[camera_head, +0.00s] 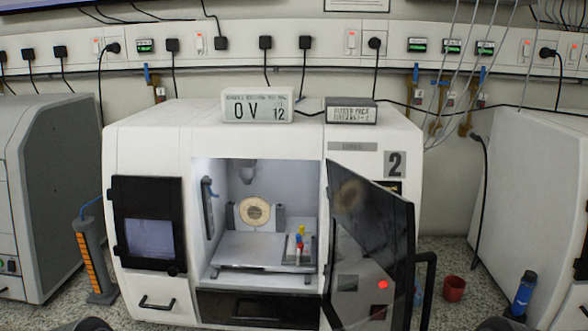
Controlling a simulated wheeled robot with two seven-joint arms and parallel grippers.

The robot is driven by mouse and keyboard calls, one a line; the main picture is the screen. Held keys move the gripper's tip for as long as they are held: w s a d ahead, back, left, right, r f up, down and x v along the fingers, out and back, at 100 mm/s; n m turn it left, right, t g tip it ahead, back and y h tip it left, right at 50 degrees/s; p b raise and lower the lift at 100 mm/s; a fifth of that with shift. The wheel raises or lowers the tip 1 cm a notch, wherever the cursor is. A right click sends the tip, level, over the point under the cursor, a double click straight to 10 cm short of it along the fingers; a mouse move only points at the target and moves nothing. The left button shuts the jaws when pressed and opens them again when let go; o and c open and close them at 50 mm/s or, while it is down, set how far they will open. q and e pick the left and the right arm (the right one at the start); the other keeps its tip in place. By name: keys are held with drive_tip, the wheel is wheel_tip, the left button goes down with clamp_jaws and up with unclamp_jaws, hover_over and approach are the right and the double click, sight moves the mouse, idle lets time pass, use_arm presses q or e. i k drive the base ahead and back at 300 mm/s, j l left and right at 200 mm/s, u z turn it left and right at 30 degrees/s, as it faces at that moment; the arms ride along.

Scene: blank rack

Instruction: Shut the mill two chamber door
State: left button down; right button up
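The white mill marked 2 (395,164) stands in the middle of the camera_head view. Its chamber door (372,245) is a dark, see-through panel with a black frame. It is hinged at the right side of the opening and stands wide open, swung out toward me and to the right. The lit chamber (262,195) is exposed, with a round pale disc (254,212) in a holder and a small tray with red, yellow and blue pieces.
A black screen panel (148,222) is on the mill's left front. A black bar handle (428,290) stands right of the door. A red cup (453,288) and a blue bottle (523,295) stand on the speckled surface at right. Other machines flank both sides.

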sight(380, 220)
drive_tip(key=i+l+u, duration=0.15)
drive_tip(key=l+u, duration=0.3)
drive_tip(key=l, duration=0.3)
drive_tip(key=l+u, duration=0.4)
drive_tip(key=l, duration=0.4)
drive_tip(key=i+l, duration=0.05)
